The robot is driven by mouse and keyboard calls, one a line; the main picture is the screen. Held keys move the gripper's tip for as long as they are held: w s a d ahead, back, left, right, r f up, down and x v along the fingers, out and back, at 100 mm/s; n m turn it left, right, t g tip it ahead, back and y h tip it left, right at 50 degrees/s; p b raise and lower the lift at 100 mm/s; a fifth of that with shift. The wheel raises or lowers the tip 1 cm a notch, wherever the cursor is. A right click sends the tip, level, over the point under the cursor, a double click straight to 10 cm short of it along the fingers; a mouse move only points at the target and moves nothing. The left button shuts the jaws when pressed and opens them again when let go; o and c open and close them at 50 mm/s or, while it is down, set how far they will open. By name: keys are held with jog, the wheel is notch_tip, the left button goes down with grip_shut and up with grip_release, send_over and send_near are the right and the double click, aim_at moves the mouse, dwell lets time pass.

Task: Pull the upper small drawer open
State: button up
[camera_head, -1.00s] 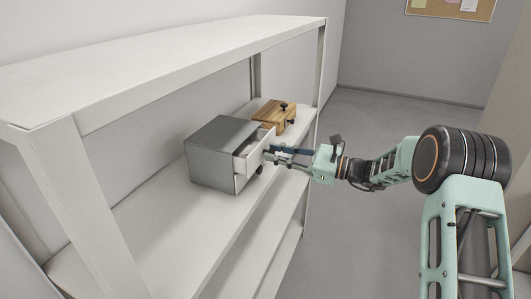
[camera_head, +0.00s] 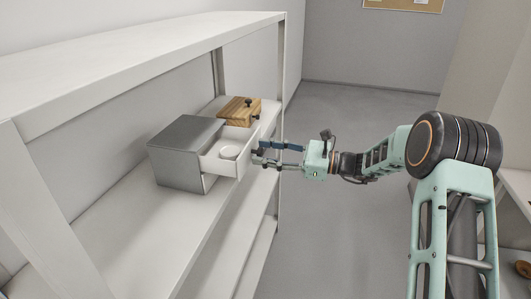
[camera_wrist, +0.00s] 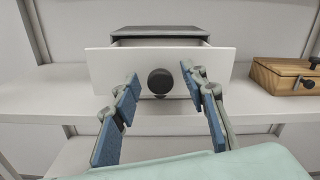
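A small grey cabinet (camera_head: 178,163) stands on the shelf. Its white-fronted drawer (camera_head: 235,165) is pulled well out, and its inside shows a round white thing (camera_head: 229,153). In the wrist view the drawer front (camera_wrist: 108,65) faces me, with a round black knob (camera_wrist: 160,81) at its middle. My gripper (camera_head: 259,152) is at the drawer front. Its two blue-padded fingers are spread, one on each side of the knob, with visible gaps to it. Any lower drawer is hidden behind the open one and my gripper.
A wooden box (camera_head: 238,110) with dark knobs sits on the same shelf behind the cabinet; it also shows at the right in the wrist view (camera_wrist: 285,77). The white upper shelf board (camera_head: 130,65) hangs over the cabinet. The floor (camera_head: 350,120) beyond is clear.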

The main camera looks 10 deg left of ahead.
jog(key=s+d, duration=0.1)
jog(key=d, duration=1.1)
